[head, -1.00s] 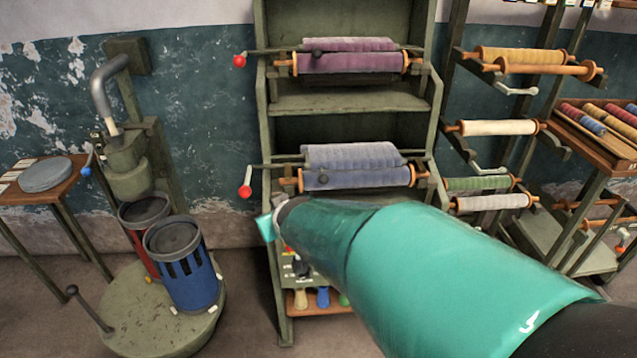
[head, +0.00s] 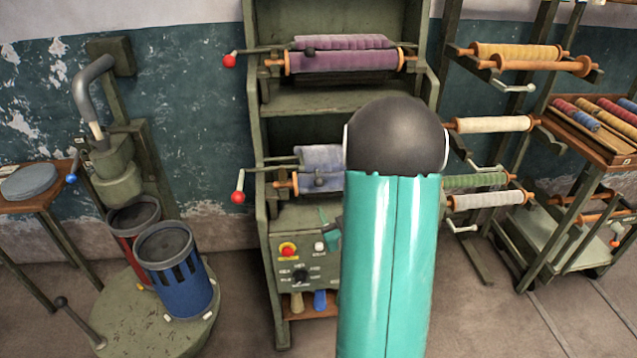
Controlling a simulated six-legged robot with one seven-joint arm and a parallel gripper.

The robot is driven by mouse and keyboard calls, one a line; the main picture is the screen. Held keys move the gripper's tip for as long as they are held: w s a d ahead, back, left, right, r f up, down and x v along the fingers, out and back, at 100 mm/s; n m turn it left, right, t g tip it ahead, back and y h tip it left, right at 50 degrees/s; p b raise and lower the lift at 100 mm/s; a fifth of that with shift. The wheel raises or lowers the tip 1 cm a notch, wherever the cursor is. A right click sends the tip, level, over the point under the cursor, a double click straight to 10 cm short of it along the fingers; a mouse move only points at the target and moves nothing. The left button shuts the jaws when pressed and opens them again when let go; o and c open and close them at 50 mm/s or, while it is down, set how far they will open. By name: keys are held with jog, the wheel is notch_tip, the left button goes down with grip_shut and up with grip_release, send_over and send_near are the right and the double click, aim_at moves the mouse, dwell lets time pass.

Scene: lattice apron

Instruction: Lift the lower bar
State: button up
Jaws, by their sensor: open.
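The lower bar (head: 275,161) runs along the front of the lower roll on the green rack, with a crank and red ball (head: 238,197) at its left end. The bluish-grey roll (head: 302,184) with orange ends lies there, its right part hidden behind my arm. My gripper (head: 329,228) shows only as a small teal tip and dark piece at the left edge of my arm. It is open, below the roll and in front of the control panel, apart from the bar as far as I can see. Its other finger is hidden.
An upper bar with a red ball (head: 230,61) and purple roll (head: 345,62) sits above. The control panel (head: 302,262) is below. A blue can (head: 178,270) stands on a round base at left; racks of rolls (head: 517,52) stand at right. Bare floor lies between.

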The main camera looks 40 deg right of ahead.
aim_at(321, 187)
jog(key=x, duration=1.2)
jog(key=shift+c, duration=0.2)
grip_shut()
